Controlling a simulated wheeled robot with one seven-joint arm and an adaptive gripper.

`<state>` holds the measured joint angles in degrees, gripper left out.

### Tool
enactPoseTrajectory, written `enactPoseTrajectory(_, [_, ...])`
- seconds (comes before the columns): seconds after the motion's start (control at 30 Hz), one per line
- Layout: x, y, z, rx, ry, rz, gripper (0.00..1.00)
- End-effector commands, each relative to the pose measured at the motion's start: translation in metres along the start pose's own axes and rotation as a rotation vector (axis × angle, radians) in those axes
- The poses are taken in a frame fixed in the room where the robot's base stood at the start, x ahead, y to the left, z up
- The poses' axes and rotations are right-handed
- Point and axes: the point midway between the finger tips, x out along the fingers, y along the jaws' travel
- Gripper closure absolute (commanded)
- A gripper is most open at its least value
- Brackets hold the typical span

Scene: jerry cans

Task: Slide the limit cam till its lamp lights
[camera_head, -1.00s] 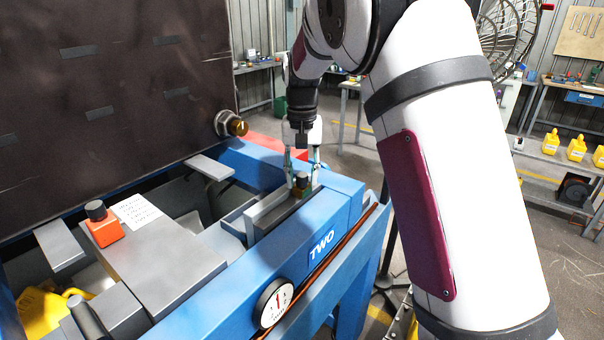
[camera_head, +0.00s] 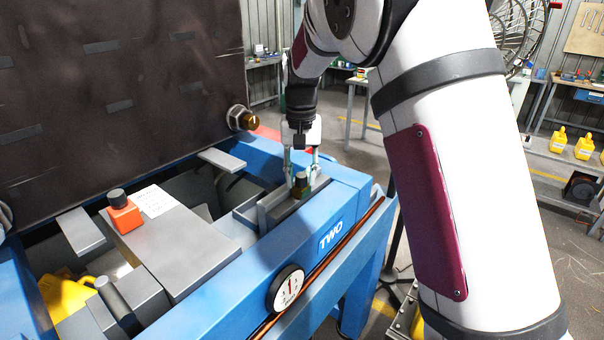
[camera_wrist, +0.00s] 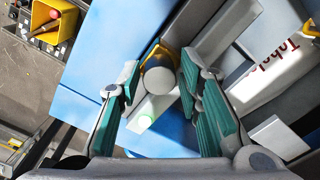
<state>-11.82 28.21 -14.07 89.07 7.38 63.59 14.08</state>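The limit cam (camera_head: 301,186) is a small brass-coloured block with a dark round knob, in the grey channel on top of the blue machine frame. In the wrist view its grey knob (camera_wrist: 159,79) with a yellow-brown edge lies between my fingertips. My gripper (camera_head: 301,173) points down over it, with teal-padded fingers apart on either side; gaps show, and I see no firm grip.
The grey channel wall (camera_head: 264,217) runs beside the cam. An orange box with a black button (camera_head: 124,214) and a white label (camera_head: 156,200) are on the grey cover. A round dial (camera_head: 287,288) is on the blue front. The large dark panel (camera_head: 120,90) stands behind.

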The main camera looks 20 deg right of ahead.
Motion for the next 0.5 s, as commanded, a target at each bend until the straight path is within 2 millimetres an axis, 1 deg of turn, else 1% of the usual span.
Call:
enactPoseTrajectory(0.33, [-0.001, 0.0, 0.0, 0.0, 0.0, 0.0, 0.56])
enactPoseTrajectory(0.43, [-0.008, 0.0, -0.001, 0.0, 0.003, -0.001, 0.56])
enactPoseTrajectory(0.5, [-0.017, 0.0, -0.001, 0.0, 0.003, -0.001, 0.56])
